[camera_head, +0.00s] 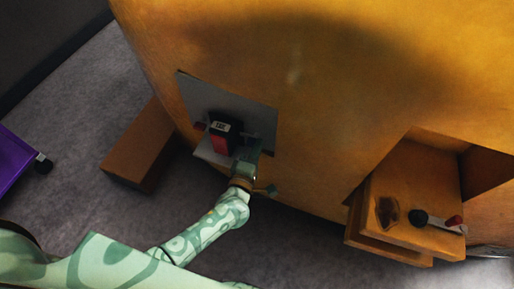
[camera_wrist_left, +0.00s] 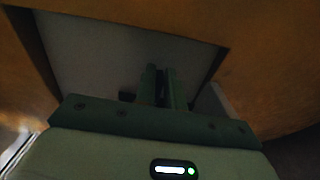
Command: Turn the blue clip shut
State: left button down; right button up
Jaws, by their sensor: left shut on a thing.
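My left gripper (camera_head: 247,158) is at the lower right of a grey plate (camera_head: 256,109) on the orange wall, beside a red and black block (camera_head: 221,137) with a pale label. Its fingers also show in the left wrist view (camera_wrist_left: 163,88), close together and pointing at the plate. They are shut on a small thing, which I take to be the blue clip. The clip is hidden between the fingers and no blue shows, so I cannot tell its angle. My right gripper is not in view.
A brown box (camera_head: 140,148) stands on the grey floor left of the plate. At the right, an orange ledge (camera_head: 405,225) in a recess holds a dark knob with a red-ended rod (camera_head: 437,219). A purple object (camera_head: 14,165) is at the far left.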

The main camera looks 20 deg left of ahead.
pick_arm(q)
jog(key=c, duration=1.5)
grip_release()
jog(key=shift+f, duration=0.1)
jog(key=shift+s, duration=0.15)
jog(key=s+p, duration=0.3)
jog(key=s, duration=1.3)
jog(key=shift+s+a, duration=0.1)
jog(key=shift+a, duration=0.1)
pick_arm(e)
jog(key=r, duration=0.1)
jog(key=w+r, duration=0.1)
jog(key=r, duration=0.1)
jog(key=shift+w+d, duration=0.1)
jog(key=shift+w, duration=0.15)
